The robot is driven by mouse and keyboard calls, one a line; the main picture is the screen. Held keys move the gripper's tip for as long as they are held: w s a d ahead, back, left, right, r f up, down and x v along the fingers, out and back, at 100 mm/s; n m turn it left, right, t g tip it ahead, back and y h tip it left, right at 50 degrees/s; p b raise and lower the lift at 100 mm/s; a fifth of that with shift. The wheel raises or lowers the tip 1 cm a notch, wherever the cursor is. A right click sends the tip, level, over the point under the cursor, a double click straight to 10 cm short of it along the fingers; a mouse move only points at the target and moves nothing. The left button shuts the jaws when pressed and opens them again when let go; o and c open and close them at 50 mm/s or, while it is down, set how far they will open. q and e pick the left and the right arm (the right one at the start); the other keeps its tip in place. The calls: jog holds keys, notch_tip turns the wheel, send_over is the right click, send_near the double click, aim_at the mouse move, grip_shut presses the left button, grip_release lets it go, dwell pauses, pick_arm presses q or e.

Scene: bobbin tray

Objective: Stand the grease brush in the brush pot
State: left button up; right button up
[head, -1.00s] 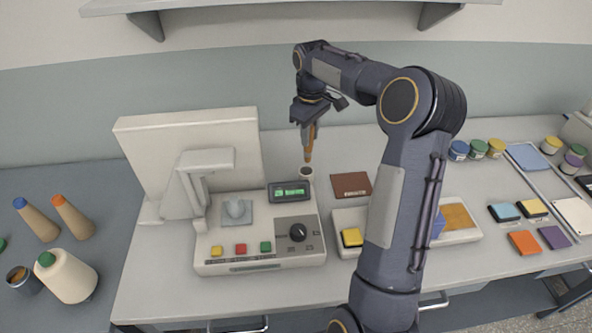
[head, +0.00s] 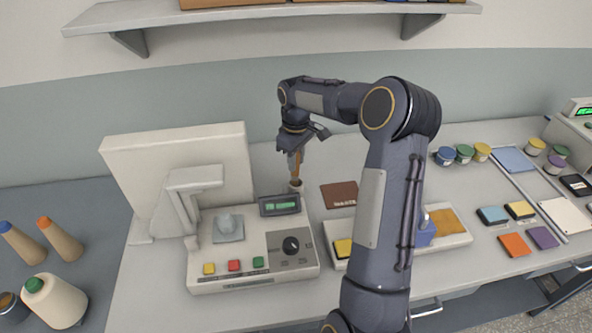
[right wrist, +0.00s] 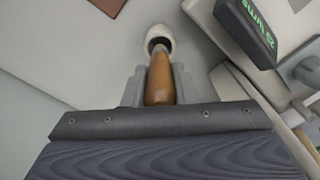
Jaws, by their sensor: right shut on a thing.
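My right gripper (head: 294,152) is shut on the grease brush (head: 296,167), which has an orange-brown handle. The brush hangs nearly upright, with its lower end at the mouth of the small pale brush pot (head: 296,187). In the right wrist view, the brush (right wrist: 160,80) sits between the two grey fingers (right wrist: 159,92). There its far end lines up with the dark opening of the pot (right wrist: 163,31). I cannot tell how deep the brush reaches inside. My left gripper is not in view.
A cream machine with a green display (head: 280,205) and buttons stands just in front of the pot. A brown card (head: 339,195) lies to the right. Cones of thread (head: 58,300) stand at the left; several small jars (head: 465,153) at the right. A shelf (head: 270,12) hangs above.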

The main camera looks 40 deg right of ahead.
aim_at(296, 175)
notch_tip(296, 175, down, 4)
jog(key=shift+r+p, duration=0.2)
jog(key=shift+p, duration=0.3)
jog(key=shift+f, duration=0.15)
jog(key=shift+f, duration=0.25)
jog(key=o, duration=1)
jog(key=shift+r, duration=0.15)
